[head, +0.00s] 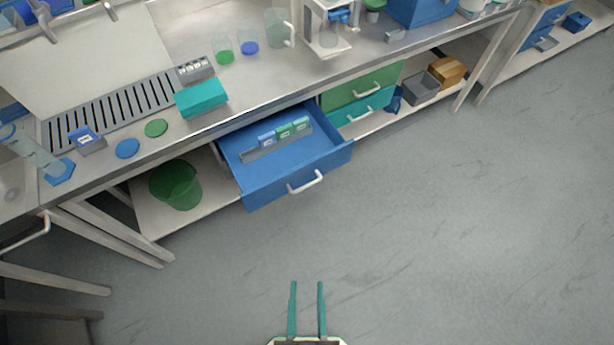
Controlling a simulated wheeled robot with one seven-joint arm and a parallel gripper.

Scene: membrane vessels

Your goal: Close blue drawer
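The blue drawer (280,183) is pulled out from under the bench, to the left of the green drawer. Its front has a white bar handle (306,183). Inside it lies a grey rack (262,153) with small blue and green boxes. My gripper (307,284) is at the bottom of the head view, over the floor. Its two teal fingers are apart with nothing between them. It is well clear of the drawer handle.
A green drawer (345,96) and a teal drawer (352,117), both shut, are right of the blue drawer. A green bin (175,186) stands on the shelf at left. The bench (150,170) edge runs above. The grey floor (440,230) at right is clear.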

